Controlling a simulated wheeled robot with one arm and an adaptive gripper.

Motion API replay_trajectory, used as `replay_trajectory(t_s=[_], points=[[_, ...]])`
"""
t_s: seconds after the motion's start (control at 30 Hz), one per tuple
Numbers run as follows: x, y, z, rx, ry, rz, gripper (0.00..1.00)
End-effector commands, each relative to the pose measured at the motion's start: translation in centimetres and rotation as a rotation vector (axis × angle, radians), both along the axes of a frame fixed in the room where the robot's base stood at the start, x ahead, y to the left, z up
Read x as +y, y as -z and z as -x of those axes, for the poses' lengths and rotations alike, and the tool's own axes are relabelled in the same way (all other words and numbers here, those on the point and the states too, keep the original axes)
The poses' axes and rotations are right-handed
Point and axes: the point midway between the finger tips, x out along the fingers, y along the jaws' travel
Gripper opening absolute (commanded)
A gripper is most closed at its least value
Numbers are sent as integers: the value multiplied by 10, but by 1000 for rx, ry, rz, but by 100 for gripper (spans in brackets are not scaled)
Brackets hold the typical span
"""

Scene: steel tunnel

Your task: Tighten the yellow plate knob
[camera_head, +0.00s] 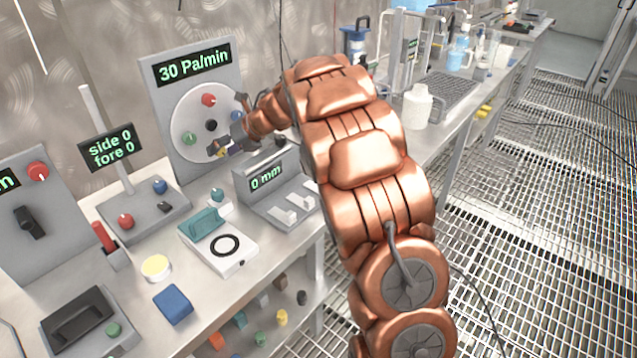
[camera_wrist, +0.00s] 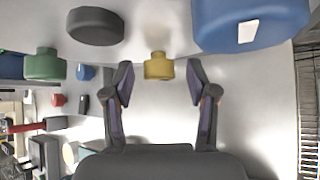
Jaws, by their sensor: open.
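The yellow plate knob (camera_wrist: 158,66) shows in the wrist view between the two fingertips of my open gripper (camera_wrist: 160,78). A gap shows on each side of it, with the left fingertip nearer. In the head view my gripper (camera_head: 219,150) is at the lower part of the round grey plate (camera_head: 183,107), under the "30 Pa/min" display. Only a small yellow patch shows there; my fingers cover the rest of the knob.
The plate also carries a red knob (camera_head: 208,99), a black centre knob (camera_head: 211,125) and a green knob (camera_head: 189,138). A large blue knob (camera_wrist: 238,22) is close to the right finger in the wrist view. The "0 mm" box (camera_head: 265,180) stands below my wrist.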

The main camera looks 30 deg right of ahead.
Motion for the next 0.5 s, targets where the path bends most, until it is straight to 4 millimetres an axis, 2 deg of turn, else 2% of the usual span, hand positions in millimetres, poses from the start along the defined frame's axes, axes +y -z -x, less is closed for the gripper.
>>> replay_trajectory(t_s=[0.2, 0.5], points=[[3, -4, 1, -46, -1, 140, 58], [-1, -9, 1, -69, 10, 219, 58]])
